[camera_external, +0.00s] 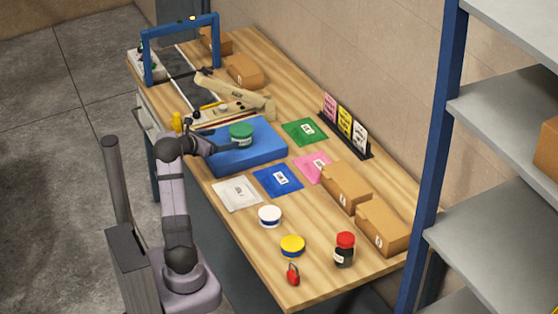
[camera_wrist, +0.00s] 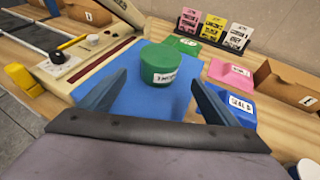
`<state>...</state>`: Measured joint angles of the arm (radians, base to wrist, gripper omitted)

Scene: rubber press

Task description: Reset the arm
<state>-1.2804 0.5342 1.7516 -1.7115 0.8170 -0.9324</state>
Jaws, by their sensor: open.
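My arm reaches over the left edge of the wooden workbench in the external view. My gripper (camera_wrist: 155,100) is open, with its two fingers spread apart in the wrist view. A green-lidded jar (camera_wrist: 162,62) stands upright on the blue mat (camera_wrist: 128,92), ahead of the fingertips and between their lines. In the external view the green jar (camera_external: 241,133) sits on the blue block-like mat (camera_external: 260,157), close to my gripper (camera_external: 215,147).
A beige press (camera_external: 235,105) stands behind the mat. Green, pink, blue and white packets lie to the right. White (camera_external: 269,216), yellow (camera_external: 292,245) and red-lidded (camera_external: 344,248) jars stand toward the front. Cardboard boxes (camera_external: 380,228) and a card rack (camera_external: 345,130) line the wall side.

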